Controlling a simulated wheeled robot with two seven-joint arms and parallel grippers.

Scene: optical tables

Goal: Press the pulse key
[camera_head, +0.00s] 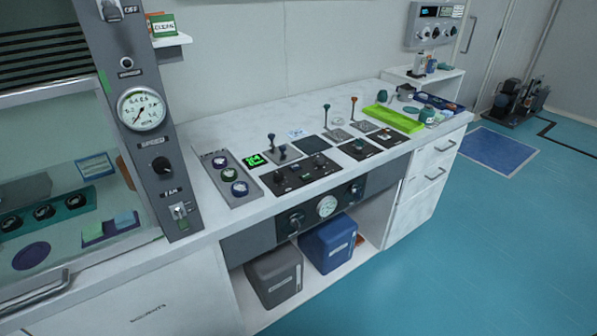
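A dark control panel (318,169) with several small knobs and keys is set in the white bench top, near its front edge. The controls are too small to read, so I cannot tell which one is the pulse key. Neither of my grippers is in view.
A grey column with a gauge (142,109) rises farther left. A lime tray (394,119) and small vessels (427,114) are at the right. Two bins (328,243) stand below. The blue floor (480,240) in front is clear.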

